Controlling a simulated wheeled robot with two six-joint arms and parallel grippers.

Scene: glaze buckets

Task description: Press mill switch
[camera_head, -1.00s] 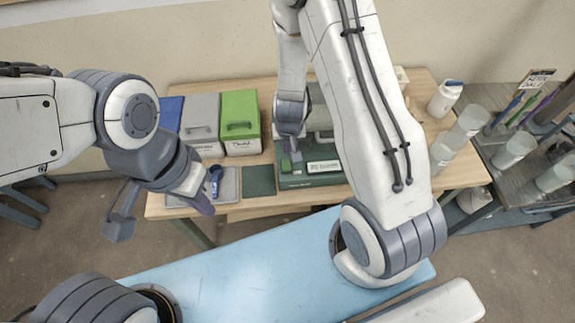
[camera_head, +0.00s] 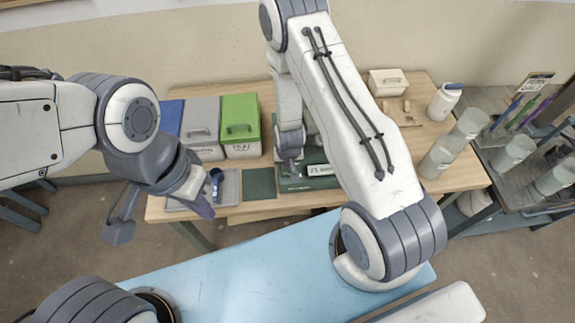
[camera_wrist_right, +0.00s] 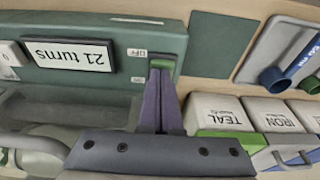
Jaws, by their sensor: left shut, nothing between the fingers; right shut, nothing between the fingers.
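The mill's green base (camera_head: 325,183) stands at the front of the table and is partly hidden behind my right arm. In the right wrist view, the base (camera_wrist_right: 100,73) shows a white display (camera_wrist_right: 68,55) reading "21 turns" upside down. The green mill switch (camera_wrist_right: 162,64) sits beside a small "OFF" label. My right gripper (camera_wrist_right: 159,76) is shut and empty, with its purple tips right at the switch; whether they touch it I cannot tell. It also shows in the head view (camera_head: 288,171). My left gripper (camera_head: 206,209) is shut and empty, near the table's front left edge.
Blue, grey (camera_head: 200,126) and green (camera_head: 240,124) boxes stand left of the mill. A grey tray (camera_head: 229,192) with a blue scoop and a dark green mat (camera_head: 259,183) lie in front. A white bottle (camera_head: 444,101) and clear cylinders (camera_head: 438,160) stand at the right.

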